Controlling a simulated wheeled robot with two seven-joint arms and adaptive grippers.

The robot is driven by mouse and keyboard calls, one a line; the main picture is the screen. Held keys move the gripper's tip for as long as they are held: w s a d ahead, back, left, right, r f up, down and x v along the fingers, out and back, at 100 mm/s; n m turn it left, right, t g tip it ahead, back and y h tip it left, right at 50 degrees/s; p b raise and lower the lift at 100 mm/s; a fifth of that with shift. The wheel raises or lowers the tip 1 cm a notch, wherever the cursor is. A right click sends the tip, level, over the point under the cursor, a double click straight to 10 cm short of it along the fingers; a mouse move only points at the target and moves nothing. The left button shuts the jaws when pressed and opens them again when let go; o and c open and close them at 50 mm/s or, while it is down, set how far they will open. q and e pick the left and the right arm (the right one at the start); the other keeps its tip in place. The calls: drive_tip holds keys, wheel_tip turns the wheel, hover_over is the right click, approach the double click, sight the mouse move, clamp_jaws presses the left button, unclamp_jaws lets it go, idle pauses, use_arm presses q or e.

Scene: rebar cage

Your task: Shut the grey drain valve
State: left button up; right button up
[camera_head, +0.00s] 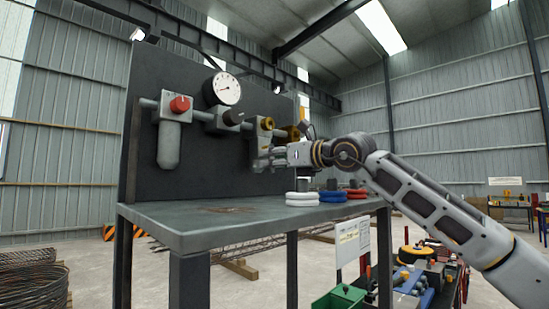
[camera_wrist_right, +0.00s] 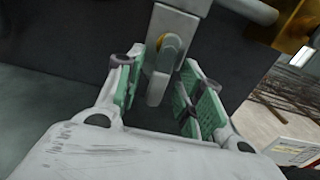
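The grey drain valve (camera_wrist_right: 172,50) shows in the right wrist view as a grey block with a yellowish ring and a grey handle (camera_wrist_right: 157,90) hanging down from it. My right gripper (camera_wrist_right: 160,95) is open, with its green-padded fingers apart on either side of the handle's lower end. Whether either pad touches the handle is not clear. In the head view my right gripper (camera_head: 272,157) is at the right end of the pipe assembly, below the yellow knob, and largely hides the valve. My left gripper is not in view.
On the dark panel (camera_head: 215,160) are a red-knobbed unit (camera_head: 180,105), a pressure gauge (camera_head: 225,89), a black knob (camera_head: 233,117), a yellow knob (camera_head: 266,123) and a brass part (camera_head: 291,132). White, blue and red rings stand on the bench (camera_head: 190,220) below my right arm.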

drive_tip(key=shift+w, duration=0.1)
drive_tip(key=shift+c, duration=0.5)
clamp_jaws()
